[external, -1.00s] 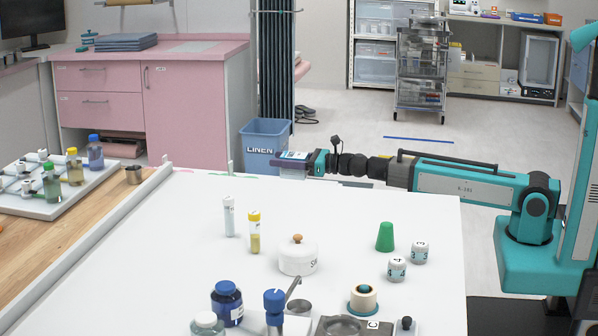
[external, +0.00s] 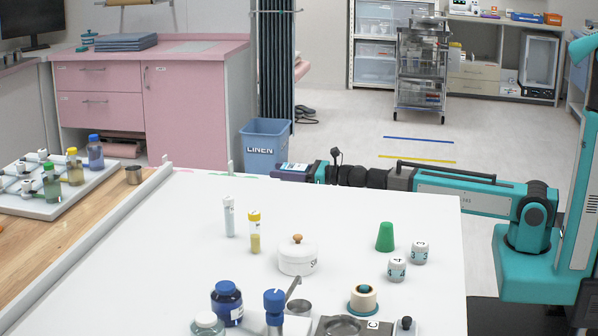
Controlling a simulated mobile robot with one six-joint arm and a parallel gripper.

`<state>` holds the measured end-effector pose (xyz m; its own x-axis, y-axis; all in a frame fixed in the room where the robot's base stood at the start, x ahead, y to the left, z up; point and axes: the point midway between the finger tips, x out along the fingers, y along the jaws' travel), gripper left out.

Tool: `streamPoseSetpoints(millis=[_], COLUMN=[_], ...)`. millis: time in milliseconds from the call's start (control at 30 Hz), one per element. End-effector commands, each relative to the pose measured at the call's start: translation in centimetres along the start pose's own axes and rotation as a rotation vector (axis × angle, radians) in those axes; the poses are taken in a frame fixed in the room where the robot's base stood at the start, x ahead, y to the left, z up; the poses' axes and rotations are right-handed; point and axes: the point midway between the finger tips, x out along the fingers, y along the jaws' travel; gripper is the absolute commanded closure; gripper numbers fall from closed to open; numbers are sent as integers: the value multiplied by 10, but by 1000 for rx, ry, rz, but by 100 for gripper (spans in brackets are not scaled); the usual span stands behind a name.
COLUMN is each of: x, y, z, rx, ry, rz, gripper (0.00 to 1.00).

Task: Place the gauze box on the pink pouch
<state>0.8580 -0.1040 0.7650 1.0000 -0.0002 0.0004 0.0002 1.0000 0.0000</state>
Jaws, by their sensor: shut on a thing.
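My gripper (external: 311,173) is at the far edge of the white table, its teal fingers shut on a small box. This appears to be the gauze box (external: 292,168), with a white and blue label on top and dark purplish sides. It is held low, close to the table's far edge; I cannot tell whether it touches anything below. I cannot make out the pink pouch; it may be hidden behind the box or the table edge.
A blue linen bin (external: 262,148) stands beyond the far edge.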

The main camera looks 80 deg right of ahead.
Motion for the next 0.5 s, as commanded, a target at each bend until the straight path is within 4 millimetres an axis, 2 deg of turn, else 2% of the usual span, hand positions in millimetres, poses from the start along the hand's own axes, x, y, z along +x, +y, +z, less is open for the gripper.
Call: streamPoseSetpoints(millis=[233,267,300,367,500], x=[0,0,0,0,0], y=[0,0,0,0,0], z=[-4,-4,-3,-3,-3], rx=[0,0,0,0,0], ry=[0,0,0,0,0], rz=[0,0,0,0,0], gripper=[77,50,43,35,35])
